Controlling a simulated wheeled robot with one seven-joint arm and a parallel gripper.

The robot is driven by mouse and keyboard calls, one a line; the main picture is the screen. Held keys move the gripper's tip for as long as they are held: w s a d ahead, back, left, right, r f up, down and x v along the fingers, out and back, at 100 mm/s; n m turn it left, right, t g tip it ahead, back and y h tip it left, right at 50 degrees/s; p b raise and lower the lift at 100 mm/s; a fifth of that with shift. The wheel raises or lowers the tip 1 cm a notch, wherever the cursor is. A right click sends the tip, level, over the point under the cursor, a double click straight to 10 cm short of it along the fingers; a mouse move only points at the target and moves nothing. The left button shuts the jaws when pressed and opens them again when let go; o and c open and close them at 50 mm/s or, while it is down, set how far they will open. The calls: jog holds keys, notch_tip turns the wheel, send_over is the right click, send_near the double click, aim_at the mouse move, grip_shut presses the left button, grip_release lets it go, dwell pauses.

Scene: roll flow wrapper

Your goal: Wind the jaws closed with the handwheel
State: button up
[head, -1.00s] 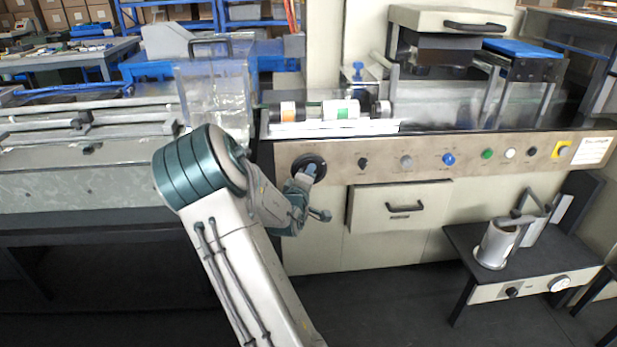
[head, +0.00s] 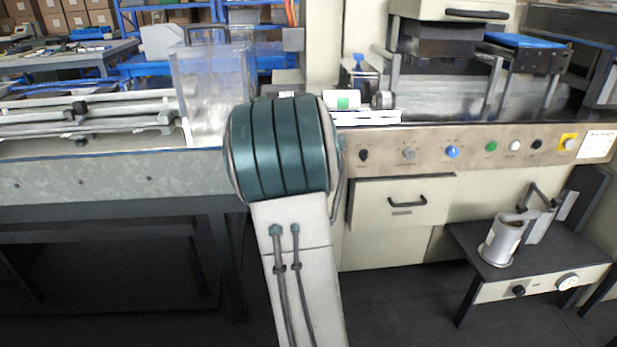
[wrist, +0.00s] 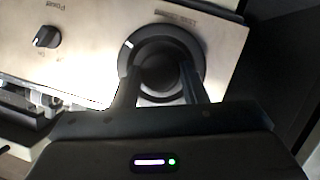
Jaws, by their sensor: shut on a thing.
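The handwheel (wrist: 161,40) is a black round wheel with a white mark on its rim, set on the machine's front panel in the wrist view. My gripper (wrist: 159,78) has one finger on each side of the wheel's hub and is shut on it. In the head view my arm hides the wheel and the gripper. I cannot tell which machine parts are the jaws or how far apart they stand.
The panel (head: 472,148) carries several knobs and buttons, with a black knob (wrist: 46,37) close to the wheel. A drawer (head: 400,205) lies below. A low stand (head: 545,280) with a metal cup (head: 502,243) is at the right. A clear guard (head: 212,95) stands left of my arm.

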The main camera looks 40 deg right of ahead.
jog(key=m+t+y+p, duration=0.1)
jog(key=m+p, duration=0.2)
jog(key=m+t+y+p, duration=0.1)
jog(key=m+y+p, duration=0.1)
jog(key=m, duration=0.1)
jog(key=m+t+y+p, duration=0.1)
jog(key=m+p, duration=0.2)
jog(key=shift+s+d+y+p, duration=0.2)
jog(key=shift+d+y+p, duration=0.15)
jog(key=shift+d+y, duration=0.05)
dwell(0.7)
jog(key=o, duration=1)
jog(key=p+v, duration=0.1)
jog(key=v, duration=0.8)
jog(key=p+v, duration=0.1)
jog(key=v, duration=0.4)
jog(key=shift+d+f+p, duration=0.1)
jog(key=shift+f+p, duration=0.2)
jog(key=shift+p, duration=0.05)
